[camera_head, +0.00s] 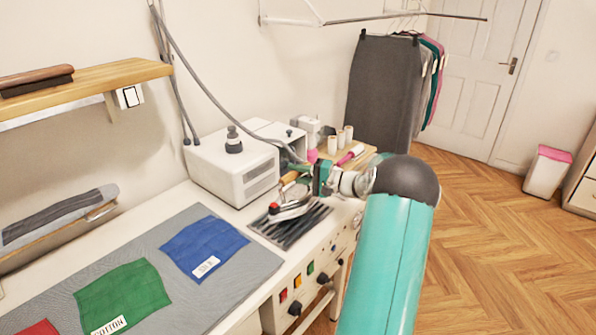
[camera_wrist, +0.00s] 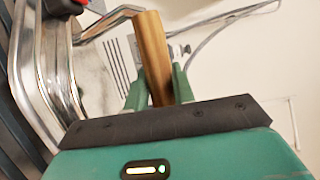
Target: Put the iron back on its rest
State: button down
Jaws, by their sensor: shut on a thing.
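The iron (camera_head: 288,209) has a silver metal body, a red part and a wooden handle. My gripper (camera_head: 306,180) is shut on the wooden handle (camera_wrist: 152,50), with one green finger on each side in the wrist view (camera_wrist: 160,86). The iron's metal body (camera_wrist: 38,85) fills the left of that view. The rest (camera_head: 312,226) is a dark ribbed plate on the white table. The iron is at the rest's upper left part; I cannot tell whether it touches the ribs. My gripper and arm partly hide the handle in the head view.
A white boxy machine (camera_head: 230,160) stands just behind the iron, with a grey hose above. Blue (camera_head: 204,248) and green (camera_head: 122,296) cloths lie on the grey mat (camera_head: 165,250) at left. Thread spools (camera_head: 340,138) stand on a wooden board behind my gripper.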

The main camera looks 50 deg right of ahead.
aim_at(297, 191)
jog(key=shift+w+d+f, duration=0.15)
jog(key=shift+w, duration=0.1)
jog(key=shift+f, duration=1.5)
jog(key=shift+f, duration=0.15)
jog(key=c, duration=1.2)
grip_release()
jog(key=shift+f, duration=0.2)
jog(key=shift+o, duration=0.2)
jog(key=shift+r, duration=0.1)
